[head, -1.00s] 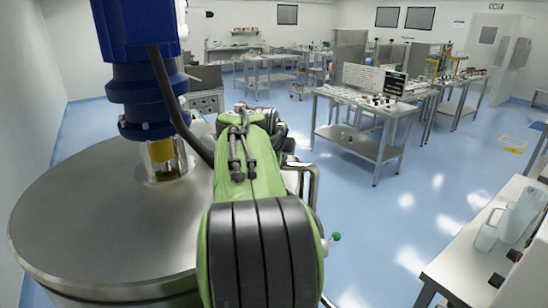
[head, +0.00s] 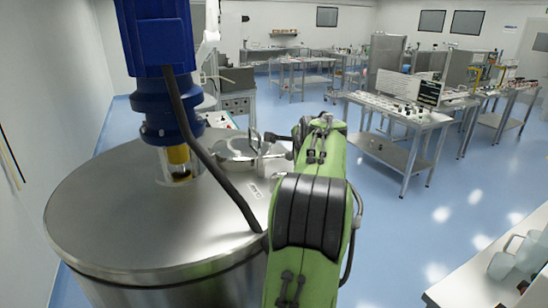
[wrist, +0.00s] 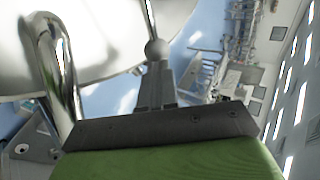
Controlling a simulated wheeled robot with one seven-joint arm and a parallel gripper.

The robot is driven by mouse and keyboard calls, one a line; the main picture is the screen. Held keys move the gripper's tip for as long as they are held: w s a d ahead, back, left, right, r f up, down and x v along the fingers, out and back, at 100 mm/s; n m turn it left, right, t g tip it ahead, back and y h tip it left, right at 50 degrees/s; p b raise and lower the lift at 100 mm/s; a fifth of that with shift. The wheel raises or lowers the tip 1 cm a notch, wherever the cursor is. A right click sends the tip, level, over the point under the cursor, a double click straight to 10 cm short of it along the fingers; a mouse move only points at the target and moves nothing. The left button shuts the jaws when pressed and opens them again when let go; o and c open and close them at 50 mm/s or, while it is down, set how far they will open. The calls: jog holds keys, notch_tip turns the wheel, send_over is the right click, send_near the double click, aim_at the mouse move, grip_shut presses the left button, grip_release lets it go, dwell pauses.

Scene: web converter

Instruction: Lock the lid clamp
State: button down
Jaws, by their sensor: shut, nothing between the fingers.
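A small round hatch lid (head: 235,150) with a raised metal loop (head: 254,140) sits on top of the large steel tank (head: 110,215) in the head view. In the wrist view, a grey ball knob (wrist: 156,49) on a thin rod stands just beyond the fingertips of my gripper (wrist: 156,72). My gripper is shut and empty. I cannot tell whether it touches the knob. A bent shiny tube (wrist: 47,60) is close on the left. My arm hides part of the hatch's right side, and I cannot make out the clamp's position.
A blue motor (head: 155,45) stands on the tank, and a dark cable (head: 205,160) hangs from it across the tank top. A white bench (head: 470,280) is at lower right. Steel tables (head: 405,118) stand farther back. The blue floor between is clear.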

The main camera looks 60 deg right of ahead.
jog(key=shift+w+d+p, duration=0.3)
jog(key=shift+d+p, duration=0.25)
jog(key=shift+p, duration=0.1)
jog(key=shift+w+d+p, duration=0.25)
jog(key=shift+d+p, duration=0.25)
jog(key=shift+p, duration=0.1)
jog(key=v, duration=1.6)
jog(key=shift+b, duration=0.35)
jog(key=shift+w, duration=0.2)
